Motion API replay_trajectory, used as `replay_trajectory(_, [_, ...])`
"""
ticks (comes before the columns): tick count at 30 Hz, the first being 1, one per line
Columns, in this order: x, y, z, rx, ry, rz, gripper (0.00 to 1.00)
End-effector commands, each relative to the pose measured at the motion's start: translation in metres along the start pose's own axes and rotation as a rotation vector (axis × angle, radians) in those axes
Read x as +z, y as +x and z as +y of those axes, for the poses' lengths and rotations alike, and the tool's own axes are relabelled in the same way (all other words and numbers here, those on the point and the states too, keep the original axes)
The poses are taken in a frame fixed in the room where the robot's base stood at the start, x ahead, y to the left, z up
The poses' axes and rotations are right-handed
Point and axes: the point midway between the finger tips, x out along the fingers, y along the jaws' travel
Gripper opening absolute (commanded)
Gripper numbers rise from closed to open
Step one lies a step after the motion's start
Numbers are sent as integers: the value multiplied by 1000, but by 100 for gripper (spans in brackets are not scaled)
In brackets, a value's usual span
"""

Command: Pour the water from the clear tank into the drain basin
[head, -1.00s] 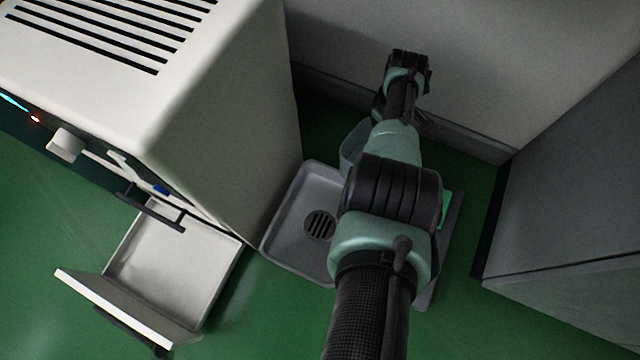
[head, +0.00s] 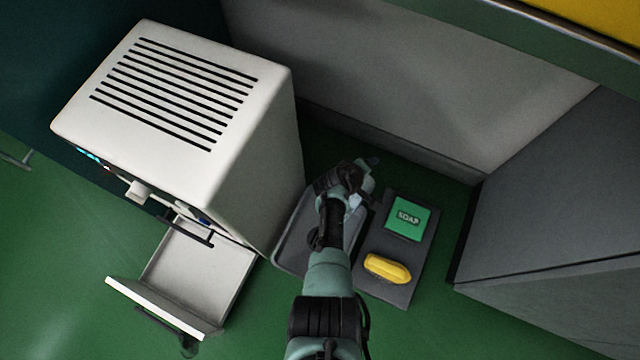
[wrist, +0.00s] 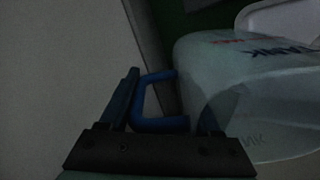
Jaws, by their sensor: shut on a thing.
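The clear tank (wrist: 250,85) with a blue handle (wrist: 145,100) fills the right of the wrist view. My gripper (wrist: 165,95) is shut on the blue handle. In the head view my gripper and wrist (head: 340,180) are at the back of the grey drain basin (head: 288,250), and only a pale bit of the tank (head: 364,184) shows beside them. The tank looks tilted in the wrist view, but its exact angle is unclear. I cannot tell how much water is in it. My arm hides the basin's drain grate and much of its right side.
A white slotted cabinet (head: 240,140) with an open drawer (head: 200,260) stands left of the basin. A grey wall (head: 400,90) is behind, a grey cabinet (head: 560,210) far right.

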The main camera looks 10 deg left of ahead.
Motion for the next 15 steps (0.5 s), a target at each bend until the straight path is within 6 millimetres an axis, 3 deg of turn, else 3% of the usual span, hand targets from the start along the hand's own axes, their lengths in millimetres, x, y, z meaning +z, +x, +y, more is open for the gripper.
replay_trajectory(15, [2, -20, -10, 314, -2, 69, 0])
